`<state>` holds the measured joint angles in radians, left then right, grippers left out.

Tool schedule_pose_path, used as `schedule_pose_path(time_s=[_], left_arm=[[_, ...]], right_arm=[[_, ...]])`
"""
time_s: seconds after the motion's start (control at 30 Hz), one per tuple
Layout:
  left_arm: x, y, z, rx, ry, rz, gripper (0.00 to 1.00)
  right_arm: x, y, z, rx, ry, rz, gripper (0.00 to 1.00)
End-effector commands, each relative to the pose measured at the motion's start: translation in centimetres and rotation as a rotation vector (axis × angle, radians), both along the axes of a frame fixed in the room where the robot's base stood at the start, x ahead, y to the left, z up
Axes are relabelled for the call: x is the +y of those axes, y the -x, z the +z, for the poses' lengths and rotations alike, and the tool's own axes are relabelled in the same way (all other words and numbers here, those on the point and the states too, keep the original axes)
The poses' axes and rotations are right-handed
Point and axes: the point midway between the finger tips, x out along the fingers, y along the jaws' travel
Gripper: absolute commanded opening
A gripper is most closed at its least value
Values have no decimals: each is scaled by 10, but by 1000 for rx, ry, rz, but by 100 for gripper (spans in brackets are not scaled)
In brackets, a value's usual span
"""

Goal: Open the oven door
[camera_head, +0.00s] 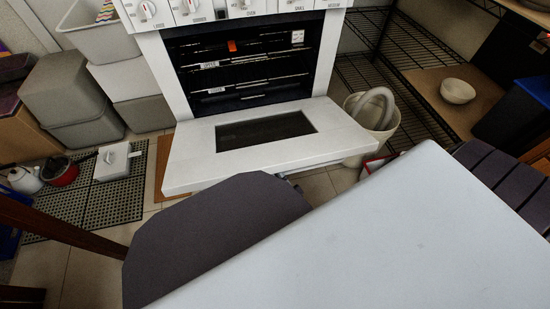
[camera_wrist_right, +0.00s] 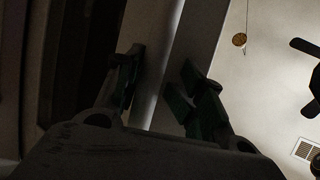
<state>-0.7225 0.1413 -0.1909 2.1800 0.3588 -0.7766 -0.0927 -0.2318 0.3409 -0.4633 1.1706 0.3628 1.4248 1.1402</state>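The white oven (camera_head: 153,50) stands at the top middle of the head view, with a dark cavity and racks (camera_head: 245,75). Its door (camera_head: 200,165) is swung down, lying nearly flat toward me, with a dark window (camera_head: 265,132). The door's near edge is partly hidden behind a grey chair. My right gripper (camera_wrist_right: 163,85) shows in the right wrist view with its two green-padded fingers apart. A pale bar or panel edge passes behind or between them; I cannot tell if they touch it. In the head view I cannot make out the right gripper clearly. My left gripper is not in view.
A white table (camera_head: 400,240) and a grey chair (camera_head: 215,230) fill the foreground. Grey bins (camera_head: 65,90) stand left of the oven, a white bucket (camera_head: 392,125) right of it. A wire shelf (camera_head: 430,60) holds a bowl (camera_head: 457,91). Black mats (camera_head: 110,205) lie on the floor.

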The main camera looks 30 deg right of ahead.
Motion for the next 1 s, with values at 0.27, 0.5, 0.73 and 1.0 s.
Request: schedule_pose_path(time_s=[0.27, 0.5, 0.73, 1.0], left_arm=[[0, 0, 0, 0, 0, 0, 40], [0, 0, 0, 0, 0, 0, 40], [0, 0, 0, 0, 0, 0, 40], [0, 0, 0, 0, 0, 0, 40]], right_arm=[[0, 0, 19, -2, 0, -1, 41], [0, 0, 36, -3, -1, 0, 41], [1, 0, 47, -2, -1, 1, 41], [1, 1, 50, -3, -1, 3, 41]])
